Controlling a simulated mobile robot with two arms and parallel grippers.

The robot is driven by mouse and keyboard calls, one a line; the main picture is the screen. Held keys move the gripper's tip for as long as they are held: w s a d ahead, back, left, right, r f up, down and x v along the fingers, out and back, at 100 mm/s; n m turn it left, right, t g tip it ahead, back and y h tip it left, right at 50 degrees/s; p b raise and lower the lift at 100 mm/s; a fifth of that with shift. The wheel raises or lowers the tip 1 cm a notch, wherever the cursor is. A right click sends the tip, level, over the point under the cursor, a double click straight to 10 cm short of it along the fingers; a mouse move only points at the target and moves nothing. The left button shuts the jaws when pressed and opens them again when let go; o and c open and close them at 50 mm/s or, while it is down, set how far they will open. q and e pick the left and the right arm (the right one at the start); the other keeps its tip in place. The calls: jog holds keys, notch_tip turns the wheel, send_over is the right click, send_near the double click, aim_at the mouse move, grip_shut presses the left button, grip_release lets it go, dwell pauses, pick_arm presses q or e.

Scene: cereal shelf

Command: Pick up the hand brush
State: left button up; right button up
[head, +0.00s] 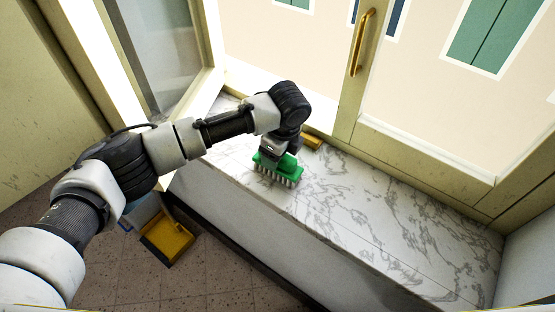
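The hand brush (283,168) has a green body and pale bristles pointing down. It is at the front part of the marble counter in the head view, and I cannot tell whether its bristles touch the surface. My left gripper (279,151) is right at the top of the brush, pointing down, with the wrist above hiding part of it. The fingers are largely hidden, so I cannot tell whether they are closed on the brush. My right gripper is not in view.
The marble counter (377,219) is clear to the right. A small yellow object (312,141) lies behind the brush. A yellow item (168,238) is on the tiled floor at lower left.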

pick_arm(q)
jog(key=shift+f, duration=0.2)
jog(key=c, duration=1.1)
jog(key=shift+o, duration=0.2)
jog(key=shift+r, duration=0.1)
